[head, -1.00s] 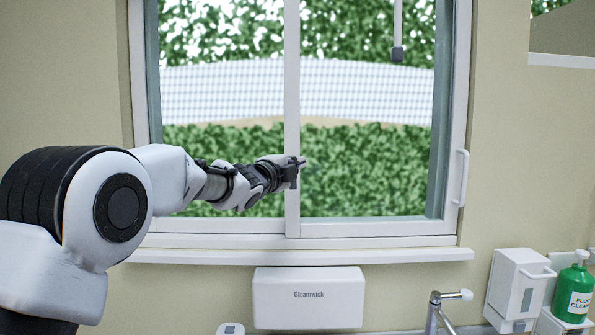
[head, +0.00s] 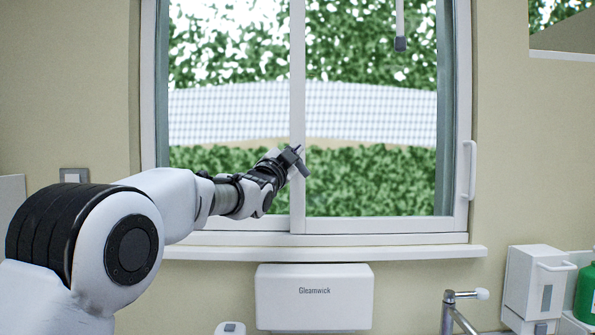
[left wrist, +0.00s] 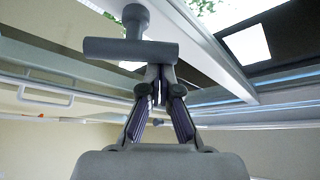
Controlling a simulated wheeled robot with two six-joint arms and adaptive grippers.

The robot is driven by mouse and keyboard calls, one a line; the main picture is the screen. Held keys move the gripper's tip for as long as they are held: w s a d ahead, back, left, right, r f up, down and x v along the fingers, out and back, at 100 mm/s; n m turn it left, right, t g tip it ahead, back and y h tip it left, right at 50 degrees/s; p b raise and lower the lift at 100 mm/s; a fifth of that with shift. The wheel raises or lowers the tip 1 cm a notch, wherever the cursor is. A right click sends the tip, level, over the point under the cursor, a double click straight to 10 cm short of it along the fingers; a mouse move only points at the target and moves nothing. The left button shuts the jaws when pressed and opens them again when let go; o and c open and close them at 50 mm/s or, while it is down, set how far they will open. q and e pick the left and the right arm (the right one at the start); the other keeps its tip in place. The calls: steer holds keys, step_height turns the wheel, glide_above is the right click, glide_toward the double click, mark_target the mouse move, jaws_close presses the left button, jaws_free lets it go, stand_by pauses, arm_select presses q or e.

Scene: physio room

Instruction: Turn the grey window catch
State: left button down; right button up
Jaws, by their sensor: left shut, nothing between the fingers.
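The grey window catch (left wrist: 130,49) is a T shape in the left wrist view, a thick bar on a round stem, in front of my fingertips. In the head view the catch (head: 301,166) shows small and dark at the window's middle upright, its bar tilted down to the right. My left gripper (head: 283,163) reaches it from the left. In the left wrist view the gripper (left wrist: 160,74) is shut with nothing between its fingers. Its tips are close by the bar's edge; I cannot tell whether they touch. My right gripper is not in view.
The window frame (head: 462,110) has a white pull handle (head: 470,170) at its right. A sill (head: 420,253) runs below. Beneath are a white dispenser (head: 314,297), a tap (head: 449,312), and a white box (head: 533,280) beside a green bottle (head: 586,292).

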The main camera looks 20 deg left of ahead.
arm_select(q)
steer(key=n+y, duration=0.2)
steer(key=n, duration=0.2)
steer(key=a+f+n+t+y+b, duration=0.1)
steer(key=n+y, duration=0.2)
steer(key=n, duration=0.1)
steer(key=n+y+b, duration=0.1)
steer(key=n+y, duration=0.2)
steer(key=n, duration=0.2)
steer(key=shift+s+a+f, duration=0.25)
steer(key=shift+a, duration=0.1)
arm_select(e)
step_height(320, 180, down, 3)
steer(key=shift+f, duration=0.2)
